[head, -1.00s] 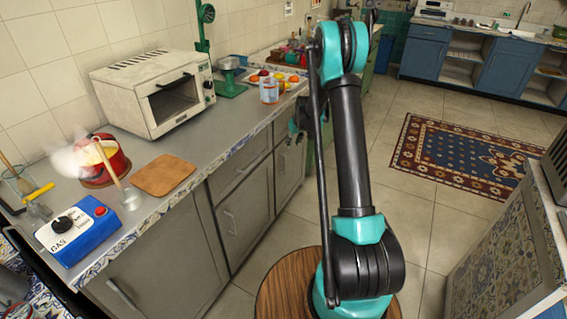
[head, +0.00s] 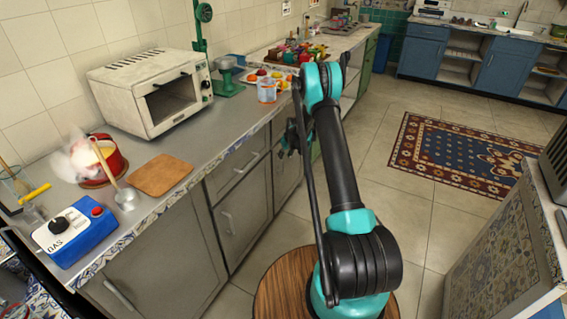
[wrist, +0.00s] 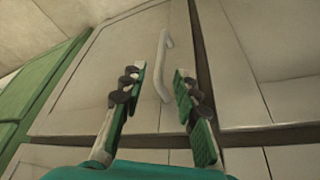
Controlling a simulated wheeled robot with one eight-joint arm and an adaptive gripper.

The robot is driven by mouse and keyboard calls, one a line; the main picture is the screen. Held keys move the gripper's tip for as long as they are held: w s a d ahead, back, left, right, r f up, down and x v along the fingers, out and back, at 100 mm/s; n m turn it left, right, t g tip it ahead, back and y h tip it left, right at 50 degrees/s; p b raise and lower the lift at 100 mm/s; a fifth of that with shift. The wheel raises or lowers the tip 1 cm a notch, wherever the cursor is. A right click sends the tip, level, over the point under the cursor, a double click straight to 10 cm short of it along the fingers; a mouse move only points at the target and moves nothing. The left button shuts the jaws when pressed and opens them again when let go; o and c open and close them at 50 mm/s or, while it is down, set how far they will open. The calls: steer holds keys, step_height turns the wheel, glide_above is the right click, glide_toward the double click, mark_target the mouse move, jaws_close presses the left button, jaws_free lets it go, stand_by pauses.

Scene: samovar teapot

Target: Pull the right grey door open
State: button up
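The right grey door (head: 288,178) is in the counter front in the head view, beyond two other grey fronts, partly hidden by my arm. It looks closed. In the wrist view a grey door (wrist: 105,60) with a pale curved bar handle (wrist: 160,70) faces me, and it looks shut. My gripper (wrist: 160,78) is open, its two green-and-black fingers on either side of the handle in the picture. I cannot tell whether the handle is within finger depth; no contact shows. In the head view my gripper (head: 291,146) is a small dark shape near the door, half hidden by the arm.
The grey counter (head: 215,142) holds a toaster oven (head: 155,92), a red pot (head: 108,156), a blue gas box (head: 75,232) and a jar (head: 267,90). A green cabinet side (wrist: 45,90) borders the door. Open floor with a rug (head: 465,155) lies to the right.

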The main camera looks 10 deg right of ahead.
glide_above(283, 172)
steer(key=f, duration=0.6)
steer(key=shift+w+d, duration=0.15)
steer(key=shift+w, duration=0.1)
jaws_close()
